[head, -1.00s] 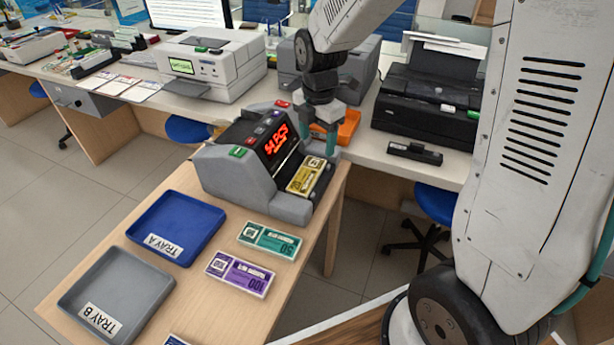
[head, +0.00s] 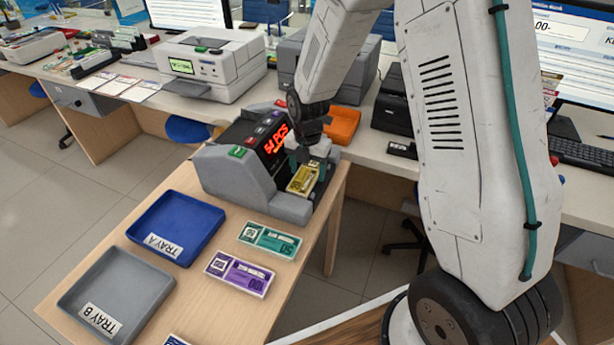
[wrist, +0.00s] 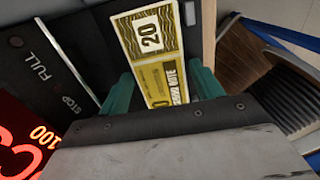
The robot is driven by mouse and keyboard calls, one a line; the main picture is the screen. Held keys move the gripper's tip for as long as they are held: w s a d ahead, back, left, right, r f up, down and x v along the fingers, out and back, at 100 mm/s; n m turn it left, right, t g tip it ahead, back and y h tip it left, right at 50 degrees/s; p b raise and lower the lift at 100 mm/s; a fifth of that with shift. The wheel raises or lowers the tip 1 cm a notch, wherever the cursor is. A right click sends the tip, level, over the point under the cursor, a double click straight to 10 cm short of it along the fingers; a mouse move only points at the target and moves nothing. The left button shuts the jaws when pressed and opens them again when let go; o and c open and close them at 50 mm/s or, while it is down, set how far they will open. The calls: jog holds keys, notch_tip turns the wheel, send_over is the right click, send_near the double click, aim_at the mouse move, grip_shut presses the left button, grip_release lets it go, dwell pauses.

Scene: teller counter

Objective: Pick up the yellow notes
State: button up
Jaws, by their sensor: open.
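The yellow notes (head: 304,178), marked 20, lie in the output slot of the grey counting machine (head: 226,182), whose red display reads 54 PCS. In the wrist view the yellow notes (wrist: 152,52) run lengthwise between the two teal fingers of my gripper (wrist: 160,88). The fingers stand apart on either side of the notes, and the dark gripper body hides their near end. In the head view my gripper (head: 310,158) is at the machine's slot, over the far end of the notes. I cannot tell whether the fingers touch them.
A blue tray A (head: 206,246) and a grey tray B (head: 76,292) sit on the wooden table. Green notes (head: 269,239) and purple notes (head: 239,273) lie right of them. An orange object (head: 343,125) is behind my gripper.

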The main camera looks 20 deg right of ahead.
jog(key=c, duration=0.8)
